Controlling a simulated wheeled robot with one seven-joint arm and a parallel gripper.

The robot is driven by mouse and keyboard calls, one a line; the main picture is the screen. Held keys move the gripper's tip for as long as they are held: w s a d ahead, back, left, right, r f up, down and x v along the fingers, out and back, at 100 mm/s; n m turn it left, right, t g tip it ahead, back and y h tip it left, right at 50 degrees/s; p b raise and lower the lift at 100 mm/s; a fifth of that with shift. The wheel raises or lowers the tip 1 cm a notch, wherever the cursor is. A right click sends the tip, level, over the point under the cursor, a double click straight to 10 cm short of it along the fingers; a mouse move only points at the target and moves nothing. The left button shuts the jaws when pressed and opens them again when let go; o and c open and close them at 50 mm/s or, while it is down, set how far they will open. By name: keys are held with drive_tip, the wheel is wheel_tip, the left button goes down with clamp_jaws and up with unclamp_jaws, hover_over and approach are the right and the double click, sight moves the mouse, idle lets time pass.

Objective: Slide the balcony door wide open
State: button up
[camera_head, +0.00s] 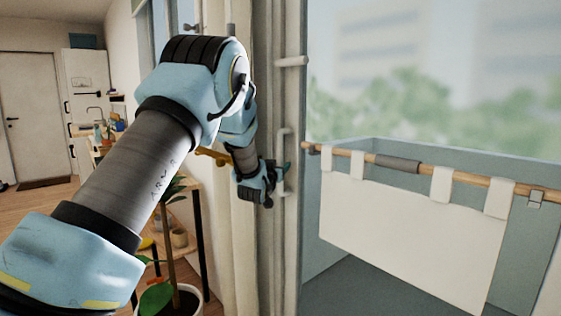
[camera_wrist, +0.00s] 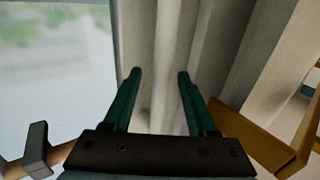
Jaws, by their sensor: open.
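The balcony door's pale frame post (camera_head: 291,225) stands upright in the middle of the head view. A pale vertical handle (camera_head: 282,145) is on it. My gripper (camera_head: 284,172) is at the handle's lower part, at the end of my arm reaching from the lower left. In the wrist view my gripper (camera_wrist: 159,75) is open, its two dark green fingers apart. Pale upright surfaces show between and beyond them. I cannot tell whether the handle lies between the fingers or whether they touch it. Right of the post, I cannot tell glass from open gap.
The balcony has a wooden rail (camera_head: 430,171) with a white cloth (camera_head: 410,235) hanging from it. Pale curtain (camera_head: 239,260) hangs left of the post. A potted plant (camera_head: 158,296) and wooden shelf (camera_head: 185,185) stand at lower left, near my arm.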

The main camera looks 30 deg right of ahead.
drive_tip(key=shift+x, duration=1.25)
drive_tip(key=shift+a, duration=0.1)
drive_tip(key=shift+c, duration=0.3)
clamp_jaws()
